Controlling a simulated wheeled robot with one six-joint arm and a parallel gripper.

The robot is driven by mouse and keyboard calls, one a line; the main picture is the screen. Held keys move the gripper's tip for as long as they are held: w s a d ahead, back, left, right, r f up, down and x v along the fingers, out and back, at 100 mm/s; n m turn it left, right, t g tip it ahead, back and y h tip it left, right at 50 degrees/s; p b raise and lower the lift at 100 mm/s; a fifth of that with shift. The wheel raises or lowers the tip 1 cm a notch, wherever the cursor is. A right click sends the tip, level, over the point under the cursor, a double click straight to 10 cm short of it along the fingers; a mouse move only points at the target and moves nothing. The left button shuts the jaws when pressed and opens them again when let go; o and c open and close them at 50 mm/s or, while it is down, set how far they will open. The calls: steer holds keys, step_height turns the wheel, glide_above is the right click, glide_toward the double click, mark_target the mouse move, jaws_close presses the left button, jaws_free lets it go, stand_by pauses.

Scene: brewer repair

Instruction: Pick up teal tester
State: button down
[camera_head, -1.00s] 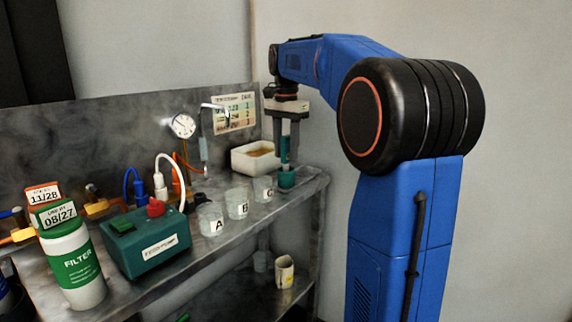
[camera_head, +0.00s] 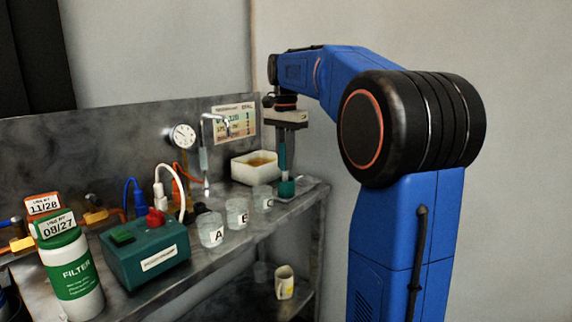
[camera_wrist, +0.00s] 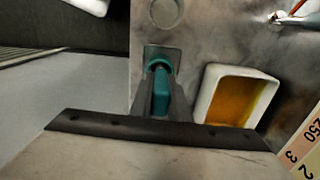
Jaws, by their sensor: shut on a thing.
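The teal tester (camera_head: 282,152) stands upright over its teal base (camera_head: 286,188) at the right end of the metal shelf. My gripper (camera_head: 284,146) points down and is shut on the tester's upper part. In the wrist view the tester (camera_wrist: 161,92) lies between the two fingers of my gripper (camera_wrist: 160,108). Whether the tester's foot is seated in the base or clear of it is hard to tell.
A white tray (camera_head: 235,170) of amber liquid stands just left of the tester. Clear cups A (camera_head: 210,228), B (camera_head: 237,214) and C (camera_head: 262,200), a teal box (camera_head: 130,250) and a filter bottle (camera_head: 75,275) line the shelf.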

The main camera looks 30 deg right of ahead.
step_height(320, 180, up, 6)
steer(key=shift+r, duration=0.1)
steer(key=s+a, duration=0.4)
steer(key=a, duration=0.5)
steer(key=s+a, duration=0.3)
steer(key=a, duration=0.6)
step_height(320, 180, up, 7)
steer(key=shift+s, duration=0.2)
stand_by(0.6)
steer(key=shift+w, duration=0.1)
